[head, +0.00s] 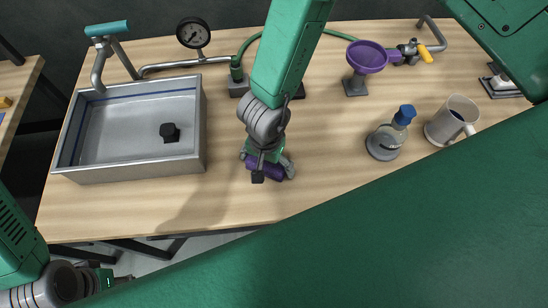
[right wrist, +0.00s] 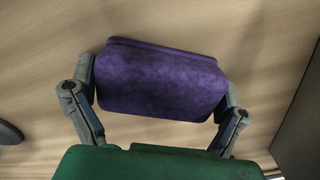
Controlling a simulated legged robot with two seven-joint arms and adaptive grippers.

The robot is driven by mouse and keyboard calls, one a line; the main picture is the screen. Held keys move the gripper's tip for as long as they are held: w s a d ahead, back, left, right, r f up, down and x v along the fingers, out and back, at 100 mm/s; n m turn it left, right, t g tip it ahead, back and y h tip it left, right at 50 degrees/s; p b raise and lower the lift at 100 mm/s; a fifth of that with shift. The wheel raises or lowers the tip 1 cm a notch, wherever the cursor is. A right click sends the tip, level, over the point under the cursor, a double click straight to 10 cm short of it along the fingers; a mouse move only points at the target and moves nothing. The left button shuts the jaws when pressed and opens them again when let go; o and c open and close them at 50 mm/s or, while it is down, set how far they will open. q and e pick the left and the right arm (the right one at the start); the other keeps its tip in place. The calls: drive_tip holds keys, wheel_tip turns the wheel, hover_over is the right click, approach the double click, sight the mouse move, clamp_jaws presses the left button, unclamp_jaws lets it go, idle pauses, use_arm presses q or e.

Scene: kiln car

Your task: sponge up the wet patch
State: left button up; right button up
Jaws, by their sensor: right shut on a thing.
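My right gripper (head: 266,166) is shut on a purple sponge (head: 263,170), over the middle of the wooden table near its front edge. In the right wrist view, the sponge (right wrist: 160,80) is held across between the two grey fingers of the gripper (right wrist: 158,92), with wood behind it. I cannot tell whether the sponge touches the table. No wet patch can be made out; the arm and gripper hide part of the tabletop. My left gripper (head: 112,281) is at the lower left, off the table's front edge, and its fingers are too small and dark to read.
A metal sink basin (head: 190,168) with a dark block (head: 169,132) in it stands left. A pressure gauge (head: 193,33) and pipe are behind. A purple funnel (head: 367,57), a blue-capped flask (head: 386,141) and a mug (head: 452,120) stand right. Bare wood lies between sponge and flask.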

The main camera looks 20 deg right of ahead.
sight(240, 170)
drive_tip(key=shift+w+a+r+p, duration=0.15)
drive_tip(key=shift+a+p, duration=0.15)
drive_tip(key=shift+a, duration=0.35)
drive_tip(key=shift+w+a+r+p, duration=0.15)
drive_tip(key=shift+a+p, duration=0.1)
drive_tip(key=shift+a, duration=0.35)
drive_tip(key=shift+w+a+f+p, duration=0.15)
drive_tip(key=shift+a+p, duration=0.15)
drive_tip(key=shift+a, duration=0.15)
drive_tip(key=shift+d+f, duration=0.15)
drive_tip(key=shift+d, duration=0.4)
drive_tip(key=shift+a, duration=0.6)
drive_tip(key=shift+w+a+p, duration=0.2)
drive_tip(key=shift+a+p, duration=0.1)
drive_tip(key=shift+a, duration=0.25)
drive_tip(key=shift+w+a, duration=0.35)
drive_tip(key=shift+a, duration=0.4)
use_arm(q)
wheel_tip(240, 170, up, 3)
drive_tip(key=shift+r, duration=0.1)
drive_tip(key=shift+a, duration=0.4)
use_arm(e)
drive_tip(key=shift+a, duration=0.35)
drive_tip(key=shift+d, duration=0.1)
